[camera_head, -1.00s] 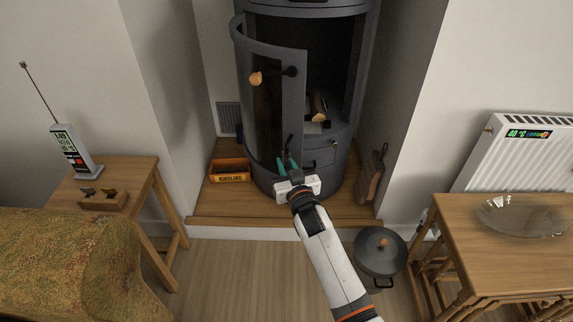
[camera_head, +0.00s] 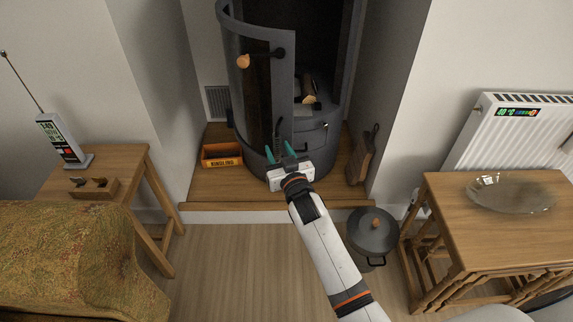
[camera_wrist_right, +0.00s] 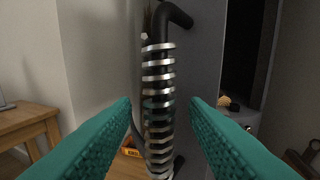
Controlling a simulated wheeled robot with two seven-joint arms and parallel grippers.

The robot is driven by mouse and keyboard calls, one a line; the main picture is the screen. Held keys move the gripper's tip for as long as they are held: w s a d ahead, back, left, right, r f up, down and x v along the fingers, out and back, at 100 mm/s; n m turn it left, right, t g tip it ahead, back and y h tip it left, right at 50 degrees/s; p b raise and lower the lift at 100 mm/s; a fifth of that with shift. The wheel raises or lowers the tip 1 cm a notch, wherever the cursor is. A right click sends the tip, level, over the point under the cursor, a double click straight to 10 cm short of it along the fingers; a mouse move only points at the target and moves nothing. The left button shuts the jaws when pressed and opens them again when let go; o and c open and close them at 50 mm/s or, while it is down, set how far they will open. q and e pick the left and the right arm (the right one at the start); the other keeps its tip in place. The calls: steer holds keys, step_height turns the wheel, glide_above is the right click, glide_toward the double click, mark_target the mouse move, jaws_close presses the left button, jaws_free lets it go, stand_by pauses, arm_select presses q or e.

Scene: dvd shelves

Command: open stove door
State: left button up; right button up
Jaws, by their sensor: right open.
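The stove (camera_head: 312,150) is a dark grey cylinder in the alcove. Its curved door (camera_head: 283,90) with a glass pane stands swung out to the left, leaving the dark interior visible. My right gripper (camera_head: 283,150) is open, with teal fingers, in front of the stove by the door's lower part. In the right wrist view, a black handle (camera_wrist_right: 176,14) wrapped in a metal coil (camera_wrist_right: 157,72) stands upright between the spread fingers, with gaps on both sides. My left gripper is not in view.
A kindling box (camera_head: 221,161) sits left of the stove on the wooden hearth. A lidded pot (camera_head: 372,233) stands on the floor at right. Side tables stand left (camera_head: 128,165) and right (camera_head: 450,235). A radiator (camera_head: 515,130) is on the right wall.

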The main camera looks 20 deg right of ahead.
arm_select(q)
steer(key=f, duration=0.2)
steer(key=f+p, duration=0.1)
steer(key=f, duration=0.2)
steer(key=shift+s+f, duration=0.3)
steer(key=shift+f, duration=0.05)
arm_select(e)
steer(key=s, duration=1)
steer(key=shift+s+d, duration=0.2)
steer(key=shift+c, duration=0.5)
